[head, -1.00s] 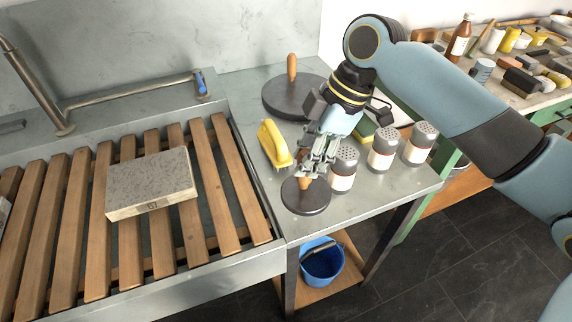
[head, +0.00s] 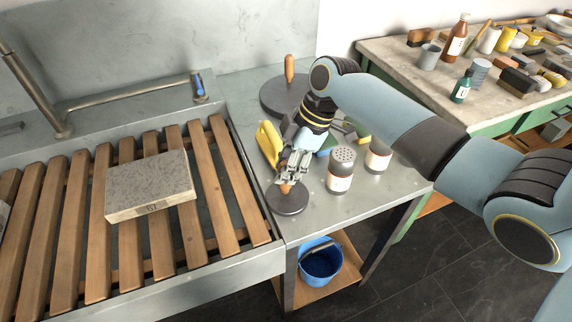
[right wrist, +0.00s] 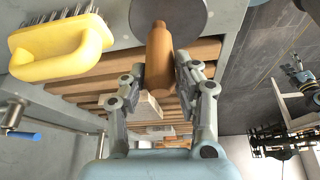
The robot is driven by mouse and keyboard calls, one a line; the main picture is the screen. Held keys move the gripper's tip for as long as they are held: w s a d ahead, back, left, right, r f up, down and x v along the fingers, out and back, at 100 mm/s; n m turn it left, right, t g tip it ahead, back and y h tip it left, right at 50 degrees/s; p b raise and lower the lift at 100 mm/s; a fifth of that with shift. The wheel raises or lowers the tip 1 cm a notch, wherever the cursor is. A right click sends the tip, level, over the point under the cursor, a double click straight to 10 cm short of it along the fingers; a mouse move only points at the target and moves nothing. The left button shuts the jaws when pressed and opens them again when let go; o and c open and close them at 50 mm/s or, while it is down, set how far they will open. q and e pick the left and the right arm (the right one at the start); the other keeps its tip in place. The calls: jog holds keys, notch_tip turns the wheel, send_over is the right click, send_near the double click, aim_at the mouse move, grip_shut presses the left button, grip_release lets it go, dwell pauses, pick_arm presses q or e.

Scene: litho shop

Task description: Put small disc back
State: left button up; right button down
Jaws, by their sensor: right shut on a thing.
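The small dark disc (head: 287,200) with a wooden handle is at the front left of the grey side table (head: 345,205). My right gripper (head: 288,182) is shut on its handle. In the right wrist view the handle (right wrist: 160,55) stands between the two fingers (right wrist: 158,85), and the grey disc (right wrist: 180,12) shows at the top edge. The disc is roughly level; I cannot tell whether it touches the tabletop. A larger dark disc (head: 280,97) with an upright wooden handle lies at the back of this table. My left gripper is out of view.
A yellow-handled brush (head: 268,143) lies close left of my right gripper. Shakers (head: 341,170) stand to its right. The slatted sink rack (head: 225,180) holds a stone slab (head: 150,180). A blue bucket (head: 321,262) is below. A cluttered bench (head: 400,60) is at the back right.

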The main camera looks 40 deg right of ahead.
jog(key=c, duration=1.4)
grip_release()
jog(key=shift+f, duration=0.1)
jog(key=shift+c, duration=0.2)
jog(key=o, duration=0.5)
jog(key=shift+c, duration=0.2)
jog(key=b+v, duration=0.1)
jog(key=v, duration=1.1)
